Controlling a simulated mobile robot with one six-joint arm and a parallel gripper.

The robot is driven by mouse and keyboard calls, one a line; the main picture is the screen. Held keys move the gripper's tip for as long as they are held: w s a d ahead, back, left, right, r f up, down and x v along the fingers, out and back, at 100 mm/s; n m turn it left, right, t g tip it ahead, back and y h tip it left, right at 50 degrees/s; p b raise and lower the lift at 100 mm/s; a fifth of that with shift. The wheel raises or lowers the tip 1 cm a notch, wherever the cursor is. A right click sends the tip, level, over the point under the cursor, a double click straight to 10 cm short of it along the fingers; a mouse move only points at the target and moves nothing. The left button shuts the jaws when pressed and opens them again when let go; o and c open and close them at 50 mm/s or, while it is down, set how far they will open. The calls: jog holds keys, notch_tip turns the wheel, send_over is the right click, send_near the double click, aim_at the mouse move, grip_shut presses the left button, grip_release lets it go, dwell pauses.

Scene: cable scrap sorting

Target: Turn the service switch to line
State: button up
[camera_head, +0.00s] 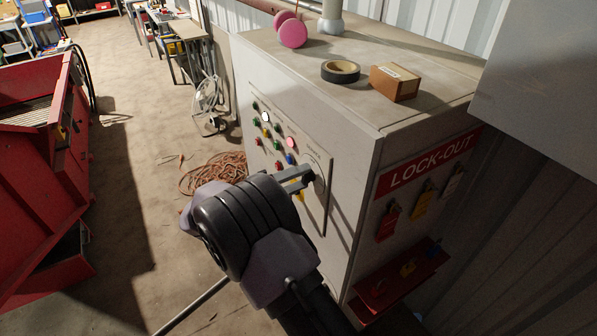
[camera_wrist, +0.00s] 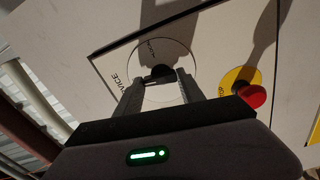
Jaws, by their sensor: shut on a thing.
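The service switch is a dark rotary knob on a round pale dial plate (camera_wrist: 180,55) on the front panel of a grey cabinet (camera_head: 310,95). In the wrist view the dark knob (camera_wrist: 162,72) sits between my fingertips, and part of the word "SERVICE" shows left of the dial. My gripper (camera_head: 308,178) reaches the dial at the panel's right side; it also shows in the wrist view (camera_wrist: 160,82). Its fingers are shut on the knob. The knob's pointer and the "line" mark cannot be made out.
A red emergency button (camera_wrist: 252,96) on a yellow plate is near the dial. Lit and coloured buttons (camera_head: 275,135) fill the panel's left. Tape (camera_head: 340,71) and a small box (camera_head: 394,82) lie on top. Lock-out tags (camera_head: 422,200) hang on the side. Orange cable (camera_head: 213,172) lies on the floor.

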jog(key=shift+n+p, duration=0.5)
jog(key=shift+n, duration=0.3)
jog(key=shift+f, duration=0.1)
jog(key=o, duration=1.4)
jog(key=p+v, duration=0.1)
jog(key=v, duration=1.6)
jog(key=shift+s+a, duration=0.2)
